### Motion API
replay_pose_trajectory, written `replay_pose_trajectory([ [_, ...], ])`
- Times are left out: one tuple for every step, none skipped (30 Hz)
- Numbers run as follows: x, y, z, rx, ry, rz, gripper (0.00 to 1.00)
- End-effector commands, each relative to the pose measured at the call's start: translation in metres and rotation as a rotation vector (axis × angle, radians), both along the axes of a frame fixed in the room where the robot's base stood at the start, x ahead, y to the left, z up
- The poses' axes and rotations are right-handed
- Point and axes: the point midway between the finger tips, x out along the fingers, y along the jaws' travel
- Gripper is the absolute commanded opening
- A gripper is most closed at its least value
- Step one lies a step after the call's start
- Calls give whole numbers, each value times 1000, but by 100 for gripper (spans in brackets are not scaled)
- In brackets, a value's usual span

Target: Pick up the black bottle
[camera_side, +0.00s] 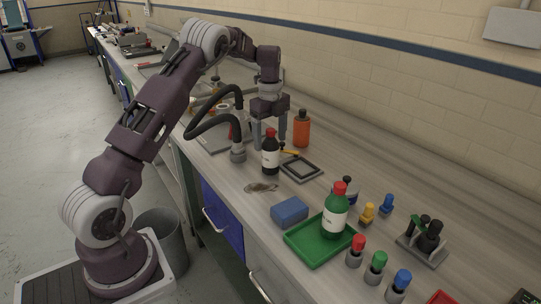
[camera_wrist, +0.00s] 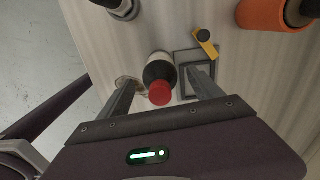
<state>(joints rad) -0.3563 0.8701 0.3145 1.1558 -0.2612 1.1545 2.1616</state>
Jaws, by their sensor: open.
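The black bottle (camera_side: 270,157) with a red cap and a pale label stands upright on the bench, below and in front of my gripper in the side view. My gripper (camera_side: 270,142) points down and is open. In the wrist view the bottle's red cap (camera_wrist: 160,93) shows between the two fingers of my gripper (camera_wrist: 163,86), with its dark body just beyond. Whether the fingers reach down around the bottle cannot be told for sure. Nothing is held.
An orange bottle (camera_side: 301,128) stands behind, right of my gripper. A dark-framed square plate (camera_side: 302,168) and a yellow-handled tool (camera_wrist: 207,44) lie close by. A blue block (camera_side: 289,211), a green tray (camera_side: 300,250) with a green bottle (camera_side: 335,212), and several capped vials are nearer.

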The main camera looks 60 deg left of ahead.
Motion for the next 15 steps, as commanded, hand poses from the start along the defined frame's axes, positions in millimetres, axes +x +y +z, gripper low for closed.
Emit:
replay_pose_trajectory([
  [0,-1,-6,-1,2,-1,75],
  [0,-1,-8,0,1,-1,75],
  [0,0,-10,0,0,-1,75],
  [0,-1,-11,0,-1,-1,75],
  [0,0,-11,0,-1,-1,75],
  [0,0,-10,0,-1,-1,75],
  [0,0,-10,0,-1,-1,75],
  [0,0,-10,0,-1,-1,75],
  [0,0,-10,0,-1,-1,73],
  [0,0,-10,0,-1,0,67],
  [0,0,-10,0,-1,0,61],
  [0,-1,-10,0,-1,0,54],
  [0,0,-10,1,-1,0,48],
  [0,0,-10,1,-1,0,42],
  [0,0,-10,1,-1,0,34],
])
